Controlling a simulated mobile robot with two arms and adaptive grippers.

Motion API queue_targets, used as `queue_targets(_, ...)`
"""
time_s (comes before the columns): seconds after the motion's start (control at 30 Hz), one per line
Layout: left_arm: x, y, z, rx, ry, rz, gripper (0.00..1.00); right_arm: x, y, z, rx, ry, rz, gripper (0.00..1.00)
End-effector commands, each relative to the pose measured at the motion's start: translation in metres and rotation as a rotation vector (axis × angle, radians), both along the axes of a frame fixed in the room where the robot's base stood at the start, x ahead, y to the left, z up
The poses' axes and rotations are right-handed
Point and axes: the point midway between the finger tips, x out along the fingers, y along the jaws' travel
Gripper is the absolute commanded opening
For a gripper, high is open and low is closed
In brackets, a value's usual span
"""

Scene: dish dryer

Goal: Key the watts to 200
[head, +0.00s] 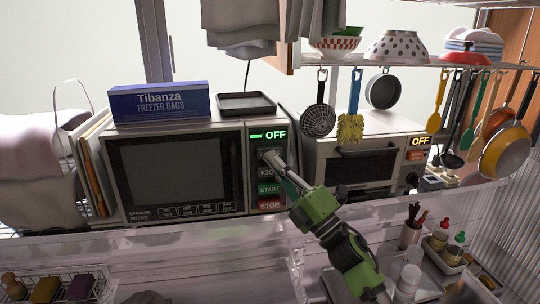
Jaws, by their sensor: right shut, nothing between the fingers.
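The microwave (176,171) stands left of centre on the counter, its door shut. No watts label is readable. My left gripper is not in view.
A freezer bag box (160,103) and a dark tray (246,104) lie on the microwave. Utensils and pans hang from the shelf (450,65). A ledge with bottles is in front.

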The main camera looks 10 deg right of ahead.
Motion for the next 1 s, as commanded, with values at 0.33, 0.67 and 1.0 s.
queue_targets(0.33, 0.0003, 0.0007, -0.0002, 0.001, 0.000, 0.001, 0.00, 0.0005, 0.0001, -0.0002, 0.001, 0.000, 0.001, 0.00)
queue_targets(0.67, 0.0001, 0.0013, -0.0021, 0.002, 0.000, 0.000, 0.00, 0.0040, 0.0001, -0.0005, 0.001, 0.000, 0.001, 0.00)
queue_targets(1.0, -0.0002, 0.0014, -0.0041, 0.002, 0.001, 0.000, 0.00, 0.0082, 0.0000, -0.0002, 0.000, 0.000, 0.000, 0.00)
